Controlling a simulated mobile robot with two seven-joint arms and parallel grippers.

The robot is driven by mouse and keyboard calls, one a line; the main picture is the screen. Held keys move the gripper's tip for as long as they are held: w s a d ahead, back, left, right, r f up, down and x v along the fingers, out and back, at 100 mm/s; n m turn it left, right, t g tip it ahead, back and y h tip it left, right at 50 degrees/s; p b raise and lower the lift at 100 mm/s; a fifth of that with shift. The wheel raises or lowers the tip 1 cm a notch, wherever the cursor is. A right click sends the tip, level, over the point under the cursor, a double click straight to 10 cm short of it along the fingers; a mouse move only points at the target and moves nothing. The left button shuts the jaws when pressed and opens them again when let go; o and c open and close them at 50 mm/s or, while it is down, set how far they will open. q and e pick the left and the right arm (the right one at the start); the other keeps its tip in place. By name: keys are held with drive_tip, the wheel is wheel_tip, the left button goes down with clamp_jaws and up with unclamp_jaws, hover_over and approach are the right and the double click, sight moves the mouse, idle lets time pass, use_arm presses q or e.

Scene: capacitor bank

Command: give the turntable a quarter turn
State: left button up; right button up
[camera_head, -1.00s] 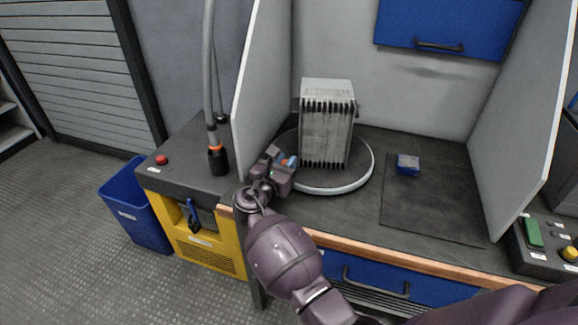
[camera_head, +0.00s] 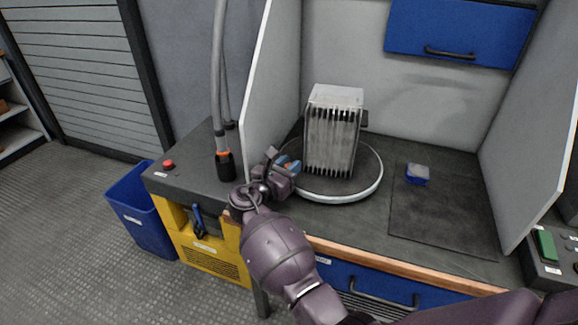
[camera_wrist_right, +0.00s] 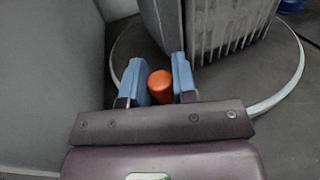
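The turntable (camera_head: 350,197) is a round dark plate with a pale rim on the workbench. A grey finned capacitor block (camera_head: 333,135) stands upright on it. My right gripper (camera_head: 289,165) is at the turntable's left edge, left of the block. My left gripper is not in view.
Pale partitions stand left (camera_head: 262,85) and right (camera_head: 535,140) of the bench; the left one is close to my right gripper. A small blue box (camera_head: 417,174) lies on a dark mat (camera_head: 440,215) at the right. A yellow cart (camera_head: 215,255) stands left of the bench.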

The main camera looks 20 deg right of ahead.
drive_tip(key=o, duration=0.4)
drive_tip(key=shift+o, duration=0.2)
drive_tip(key=p+v, duration=0.1)
drive_tip(key=v, duration=0.9)
drive_tip(key=shift+s+a+p, duration=0.15)
drive_tip(key=shift+a+p, duration=0.15)
drive_tip(key=shift+a, duration=0.05)
